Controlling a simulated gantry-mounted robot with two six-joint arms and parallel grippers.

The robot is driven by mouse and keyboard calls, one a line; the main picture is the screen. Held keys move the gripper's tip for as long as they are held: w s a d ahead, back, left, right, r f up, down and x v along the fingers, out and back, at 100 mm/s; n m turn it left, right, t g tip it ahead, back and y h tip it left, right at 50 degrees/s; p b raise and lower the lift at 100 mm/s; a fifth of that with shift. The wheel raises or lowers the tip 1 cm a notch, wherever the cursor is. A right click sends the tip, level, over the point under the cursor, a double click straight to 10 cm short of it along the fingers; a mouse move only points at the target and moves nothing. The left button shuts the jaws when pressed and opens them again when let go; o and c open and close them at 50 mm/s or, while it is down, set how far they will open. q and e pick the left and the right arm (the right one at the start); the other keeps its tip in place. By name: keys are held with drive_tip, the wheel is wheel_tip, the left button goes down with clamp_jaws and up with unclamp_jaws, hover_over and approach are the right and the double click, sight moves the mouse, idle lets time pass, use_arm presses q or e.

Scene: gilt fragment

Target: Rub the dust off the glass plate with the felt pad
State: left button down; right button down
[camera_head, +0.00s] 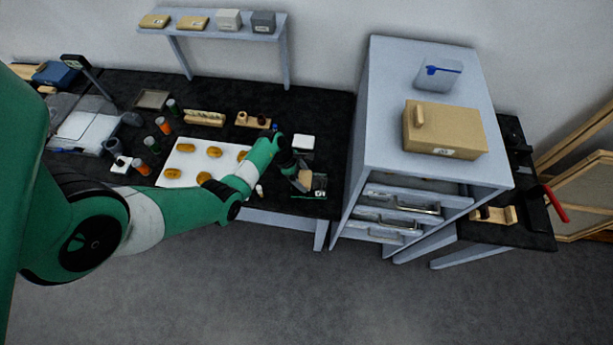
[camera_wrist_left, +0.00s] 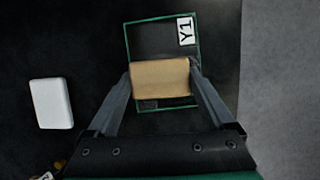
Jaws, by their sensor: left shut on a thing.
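The glass plate (camera_head: 320,191) lies flat near the right front of the dark table, with green edges and a label. It also shows in the left wrist view (camera_wrist_left: 150,40), where the label reads Y1. My left gripper (camera_head: 301,183) is shut on the tan felt pad (camera_wrist_left: 160,78), one finger at each end. The pad lies across the middle of the plate in that view; whether it touches the glass I cannot tell. A faint greyish patch shows on the plate just below the pad. The pad hides part of the plate. My right gripper is not in view.
A white block (camera_head: 303,142) lies behind the plate; the left wrist view shows it left of the plate. A white board (camera_head: 180,175) with several gold pieces is to the left. A grey cabinet (camera_head: 365,130) stands right of the table. The table edge is close to the plate.

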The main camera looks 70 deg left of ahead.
sight(318, 183)
use_arm(q)
drive_tip(key=shift+s+a+p, duration=0.25)
drive_tip(key=shift+s, duration=0.35)
drive_tip(key=shift+s+a+p, duration=0.2)
drive_tip(key=shift+s, duration=0.35)
drive_tip(key=shift+s+a+f, duration=0.15)
drive_tip(key=shift+s+a, duration=0.1)
drive_tip(key=shift+s, duration=0.3)
drive_tip(key=shift+r+p, duration=0.2)
drive_tip(key=shift+p, duration=0.15)
drive_tip(key=shift+w+f, duration=0.1)
drive_tip(key=shift+f, duration=0.05)
drive_tip(key=shift+w+d+f+b, duration=0.1)
drive_tip(key=shift+w+d+b, duration=0.25)
drive_tip(key=shift+w, duration=0.6)
drive_tip(key=shift+w+d+f+b, duration=0.1)
drive_tip(key=shift+w+d+b, duration=0.25)
drive_tip(key=shift+w, duration=0.55)
drive_tip(key=shift+w+d+r, duration=0.1)
drive_tip(key=shift+w+d, duration=0.25)
drive_tip(key=shift+w, duration=0.4)
drive_tip(key=shift+w+d, duration=0.35)
drive_tip(key=shift+w, duration=0.4)
wheel_tip(318, 183, up, 6)
drive_tip(key=p, duration=0.5)
drive_tip(key=shift+r+p, duration=0.1)
drive_tip(key=shift+p, duration=0.3)
